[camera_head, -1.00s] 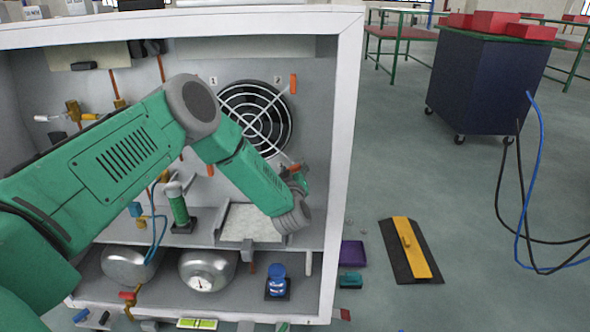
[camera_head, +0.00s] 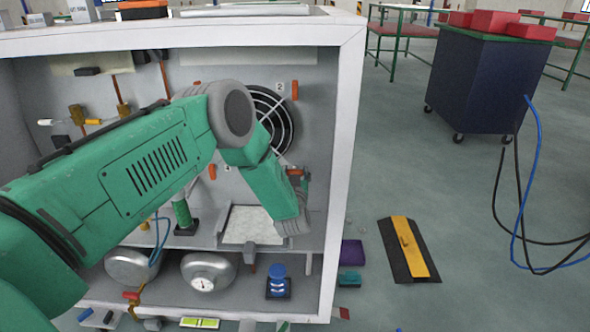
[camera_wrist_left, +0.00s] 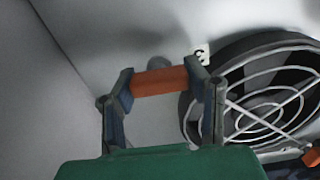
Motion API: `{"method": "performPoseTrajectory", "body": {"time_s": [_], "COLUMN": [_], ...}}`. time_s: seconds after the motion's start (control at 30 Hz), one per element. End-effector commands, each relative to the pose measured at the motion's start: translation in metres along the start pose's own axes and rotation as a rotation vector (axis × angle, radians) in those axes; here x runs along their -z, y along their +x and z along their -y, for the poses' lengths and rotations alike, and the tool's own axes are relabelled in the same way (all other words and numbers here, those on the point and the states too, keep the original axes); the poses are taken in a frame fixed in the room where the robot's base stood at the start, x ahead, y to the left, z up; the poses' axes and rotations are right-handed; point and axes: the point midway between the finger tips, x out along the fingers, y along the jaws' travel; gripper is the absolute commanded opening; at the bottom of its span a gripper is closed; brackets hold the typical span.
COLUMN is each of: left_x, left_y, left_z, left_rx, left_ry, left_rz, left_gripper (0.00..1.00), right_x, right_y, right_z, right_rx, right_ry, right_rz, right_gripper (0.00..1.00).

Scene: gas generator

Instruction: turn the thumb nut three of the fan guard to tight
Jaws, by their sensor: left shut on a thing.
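The fan guard (camera_head: 273,122) is a round wire grille on the back wall of the white cabinet, partly hidden by my left arm. It also shows in the left wrist view (camera_wrist_left: 268,115). An orange thumb nut (camera_wrist_left: 160,82) sits between the two fingers of my left gripper (camera_wrist_left: 163,84), beside a partly hidden number label. In the head view, this orange nut (camera_head: 295,171) shows at the guard's lower right, with my left gripper (camera_head: 301,182) at it. Another orange nut (camera_head: 294,90) is at the upper right beside label 2. My right gripper is not in view.
The cabinet's right side wall (camera_head: 343,160) stands close to my left wrist. Below are a shelf plate (camera_head: 250,225), a gauge tank (camera_head: 207,272) and a blue-capped item (camera_head: 278,283). A dark cart (camera_head: 485,80) stands on the floor at right.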

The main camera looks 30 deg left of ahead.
Motion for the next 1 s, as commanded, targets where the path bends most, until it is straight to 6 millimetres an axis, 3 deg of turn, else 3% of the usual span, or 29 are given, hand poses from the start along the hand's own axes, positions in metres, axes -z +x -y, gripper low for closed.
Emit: {"method": "performPoseTrajectory", "body": {"time_s": [0.4, 1.0], "left_x": [0.0014, -0.0023], "left_y": [0.0005, 0.0002], "left_z": [-0.0037, -0.0062], "left_rx": [-0.003, -0.004], "left_ry": [0.395, 0.966], "left_rz": [-0.005, -0.004], "left_gripper": [0.13, 0.13], "right_x": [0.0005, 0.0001], "right_y": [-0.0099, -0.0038], "right_z": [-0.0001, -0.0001], "right_rx": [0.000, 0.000], "right_ry": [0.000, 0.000], "right_rz": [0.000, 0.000], "right_gripper": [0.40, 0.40]}}
